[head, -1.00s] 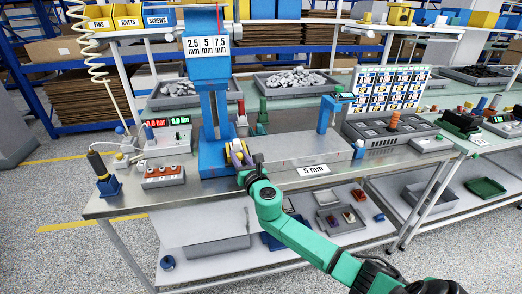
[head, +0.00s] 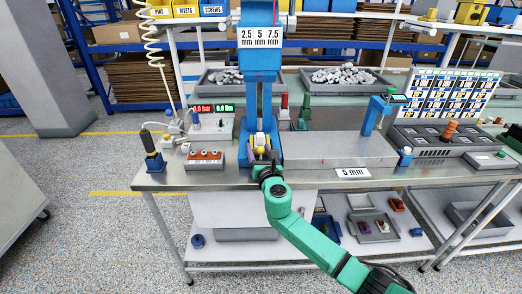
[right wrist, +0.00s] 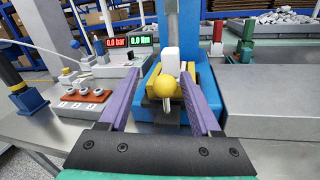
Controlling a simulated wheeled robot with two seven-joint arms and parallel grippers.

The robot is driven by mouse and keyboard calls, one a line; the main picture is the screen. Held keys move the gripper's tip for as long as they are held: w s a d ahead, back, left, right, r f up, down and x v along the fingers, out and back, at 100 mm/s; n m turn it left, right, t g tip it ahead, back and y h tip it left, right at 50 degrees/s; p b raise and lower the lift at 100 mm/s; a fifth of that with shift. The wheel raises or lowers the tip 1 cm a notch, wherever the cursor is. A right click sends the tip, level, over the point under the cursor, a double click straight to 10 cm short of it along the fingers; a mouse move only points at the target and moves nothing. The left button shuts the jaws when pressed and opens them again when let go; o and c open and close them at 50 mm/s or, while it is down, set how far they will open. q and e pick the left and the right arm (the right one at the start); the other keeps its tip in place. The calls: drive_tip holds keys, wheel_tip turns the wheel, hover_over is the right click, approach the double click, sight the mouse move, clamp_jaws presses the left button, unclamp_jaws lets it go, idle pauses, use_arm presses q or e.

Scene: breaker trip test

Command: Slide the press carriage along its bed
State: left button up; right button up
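The blue press (head: 262,62) stands on the steel bench with a 2.5, 5, 7.5 mm sign. At its foot is the carriage, with yellow blocks (right wrist: 205,76), a white block (right wrist: 170,60) and a yellow ball knob (right wrist: 165,87) on a short metal stem. A long grey slab (head: 335,146), which may be the bed, runs right from the press. My right gripper (right wrist: 160,80) also shows in the head view (head: 264,160). Its purple fingers stand apart on either side of the knob, with gaps visible. My left gripper is not in view.
A red box with knobs (head: 204,159) and a tool in a blue holder (head: 152,152) are left of the press. A blue post (head: 374,115) stands near the slab's right end. A 5 mm label (head: 352,173) is in front. The slab's top looks clear.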

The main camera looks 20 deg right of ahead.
drive_tip(key=s+a, duration=0.2)
drive_tip(key=s, duration=1.2)
drive_tip(key=shift+s, duration=0.2)
drive_tip(key=s+d+f+m+g, duration=0.3)
drive_tip(key=f+m, duration=0.2)
drive_tip(key=f, duration=0.7)
drive_tip(key=s+d+f+m+g, duration=0.2)
drive_tip(key=d+f+m+g, duration=0.15)
drive_tip(key=f, duration=0.85)
drive_tip(key=s+d+f+m+g, duration=0.3)
drive_tip(key=f+m, duration=0.2)
drive_tip(key=f, duration=0.7)
drive_tip(key=s+a+f+m+g+y, duration=0.1)
drive_tip(key=s+f+m, duration=0.4)
drive_tip(key=s, duration=0.5)
drive_tip(key=s+a+f+m+g, duration=0.1)
drive_tip(key=s+f+m+g, duration=0.3)
drive_tip(key=s, duration=0.7)
drive_tip(key=s+a+f+m+g+y, duration=0.1)
drive_tip(key=s+a+f+m+g, duration=0.1)
drive_tip(key=s+f+m, duration=0.5)
drive_tip(key=s+f, duration=0.3)
drive_tip(key=shift+s+f+y, duration=0.3)
drive_tip(key=shift+f, duration=0.1)
